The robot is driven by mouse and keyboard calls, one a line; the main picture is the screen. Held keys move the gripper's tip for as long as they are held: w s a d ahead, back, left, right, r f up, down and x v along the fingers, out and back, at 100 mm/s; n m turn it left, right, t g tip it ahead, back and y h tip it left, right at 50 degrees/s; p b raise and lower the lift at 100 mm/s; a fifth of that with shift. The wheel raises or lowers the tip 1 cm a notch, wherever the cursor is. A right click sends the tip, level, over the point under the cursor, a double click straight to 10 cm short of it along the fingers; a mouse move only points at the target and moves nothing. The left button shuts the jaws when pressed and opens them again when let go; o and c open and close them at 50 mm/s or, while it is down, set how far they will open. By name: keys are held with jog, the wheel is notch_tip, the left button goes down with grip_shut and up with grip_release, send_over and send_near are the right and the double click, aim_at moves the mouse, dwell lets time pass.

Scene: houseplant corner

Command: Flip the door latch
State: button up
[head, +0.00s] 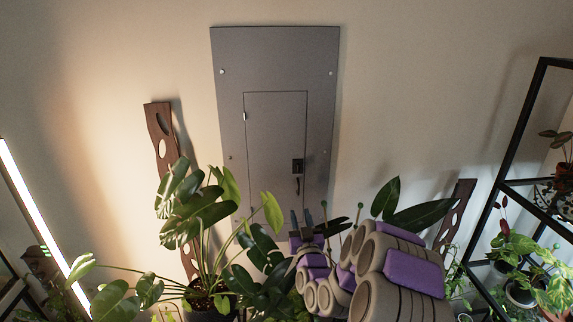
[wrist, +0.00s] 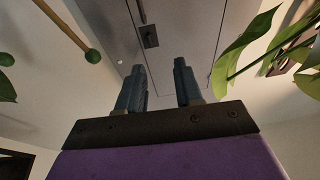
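The door latch (head: 298,165) is a small dark plate on the right edge of the inner door (head: 270,140) of a grey wall panel. A dark curved handle (head: 297,185) hangs just below it. In the wrist view the latch plate (wrist: 149,37) shows beyond the fingers, near the top. My gripper (head: 308,217) is below the latch and slightly to its right in the head view, apart from it. In the wrist view its two blue-grey fingers (wrist: 160,80) are spread with nothing between them. The door looks shut.
A large leafy plant (head: 205,215) stands left of my arm, in front of the panel's lower part. Broad leaves (head: 405,213) are behind my arm on the right. A black shelf frame (head: 500,185) stands at right. Green-tipped stakes (wrist: 92,55) are near my gripper.

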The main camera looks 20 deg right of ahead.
jog(key=d+m+t+h, duration=0.1)
jog(key=d+h, duration=0.1)
jog(key=p, duration=0.1)
send_near(299, 167)
jog(key=x, duration=0.8)
jog(key=shift+w+r, duration=0.1)
jog(key=shift+w, duration=0.1)
jog(key=shift+c, duration=0.3)
grip_shut()
